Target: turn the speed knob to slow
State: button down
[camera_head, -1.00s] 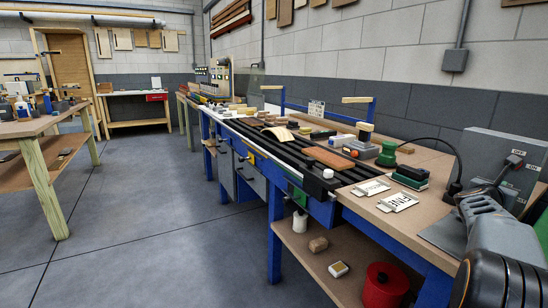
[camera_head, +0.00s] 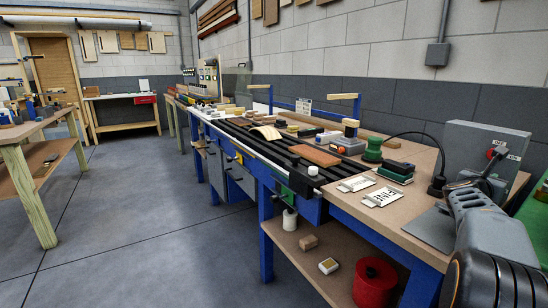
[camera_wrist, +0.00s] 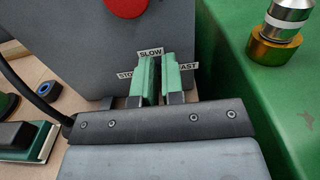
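In the wrist view, the STOP, SLOW and FAST labels (camera_wrist: 150,52) are spread around the speed knob's place on a dark grey box face (camera_wrist: 95,45). The knob itself is hidden behind my fingers. My gripper (camera_wrist: 157,78) is in front of it, its two green-padded fingers close together with a narrow dark gap. I cannot tell whether the knob is between them. SLOW sits just above the fingertips, STOP to the left, FAST to the right. In the head view, the grey control box (camera_head: 462,140) stands on the bench's right end, with my gripper (camera_head: 490,180) against or close to it.
A red switch part (camera_wrist: 126,5) is above the labels. A green surface (camera_wrist: 255,110) with a brass and silver fitting (camera_wrist: 280,30) lies to the right. A black cable (camera_head: 438,165), a green block (camera_head: 397,172) and FINE cards (camera_head: 382,197) lie left of the box.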

jog(key=v, duration=0.3)
jog(key=b+v, duration=0.1)
jog(key=v, duration=0.1)
jog(key=shift+w+a, duration=0.25)
jog(key=shift+a, duration=0.05)
jog(key=shift+r, duration=0.1)
jog(key=p, duration=0.3)
jog(key=shift+r+p, duration=0.25)
jog(key=shift+p, duration=0.75)
jog(key=shift+a+f+p, duration=0.1)
jog(key=shift+a+p, duration=0.1)
jog(key=shift+p, duration=0.45)
